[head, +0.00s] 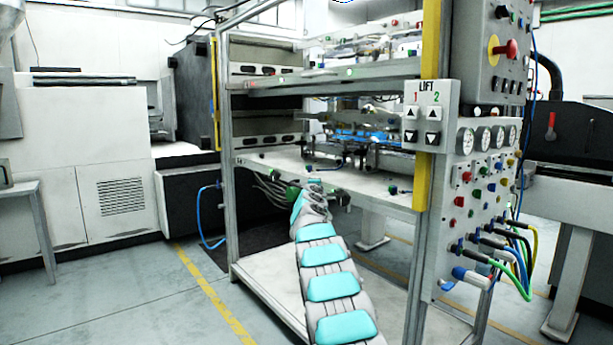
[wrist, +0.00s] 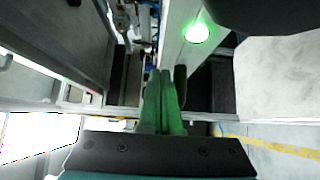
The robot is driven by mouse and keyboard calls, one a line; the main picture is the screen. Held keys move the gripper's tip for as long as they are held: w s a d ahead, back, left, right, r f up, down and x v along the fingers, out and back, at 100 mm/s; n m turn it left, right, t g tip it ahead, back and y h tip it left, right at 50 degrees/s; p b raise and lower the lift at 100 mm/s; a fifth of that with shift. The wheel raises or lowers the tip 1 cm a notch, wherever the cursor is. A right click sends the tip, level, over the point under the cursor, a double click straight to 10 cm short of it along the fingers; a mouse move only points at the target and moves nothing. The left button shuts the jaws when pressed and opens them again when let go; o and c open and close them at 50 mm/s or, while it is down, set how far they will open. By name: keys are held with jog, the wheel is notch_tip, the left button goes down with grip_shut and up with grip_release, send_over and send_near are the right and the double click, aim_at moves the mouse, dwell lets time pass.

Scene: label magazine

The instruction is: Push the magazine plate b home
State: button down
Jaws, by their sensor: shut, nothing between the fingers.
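My gripper (wrist: 165,74) shows in the wrist view with its two green fingers together and nothing between them. Its tips are close beside a dark upright piece (wrist: 180,85) at the end of a pale panel (wrist: 178,35). I cannot tell whether they touch. In the head view my arm reaches up to the front edge of a white shelf (head: 275,160) in the framed machine, and the fingers are not clear there. No mark tells me which part is magazine plate b. Plates and mechanisms (head: 355,135) sit above the shelf, too small to tell apart.
A green lamp (wrist: 197,33) glows on the pale panel. A yellow post (head: 423,180) and a control panel (head: 470,180) with gauges and hoses stand right of my arm. Grey frame posts (head: 226,150) bound the left. Floor (head: 130,290) at the left is clear.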

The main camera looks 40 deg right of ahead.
aim_at(331, 180)
jog(key=d+p, duration=0.2)
jog(key=d, duration=0.1)
jog(key=d+p, duration=0.1)
jog(key=p, duration=0.1)
jog(key=shift+w+d+r, duration=0.15)
jog(key=shift+d+r, duration=0.15)
jog(key=shift+d+f+p, duration=0.15)
jog(key=shift+d+p, duration=0.7)
jog(key=shift+d, duration=0.1)
jog(key=shift+d+f, duration=0.1)
jog(key=shift+d, duration=0.05)
jog(key=shift+f, duration=0.1)
jog(key=shift+a+f+b, duration=0.1)
jog(key=shift+a+b, duration=0.2)
jog(key=shift+b, duration=0.05)
jog(key=w+a+b+v, duration=0.2)
jog(key=b+v, duration=1)
jog(key=b, duration=0.2)
jog(key=shift+s+a, duration=0.2)
jog(key=shift+a, duration=0.2)
jog(key=shift+r, duration=0.25)
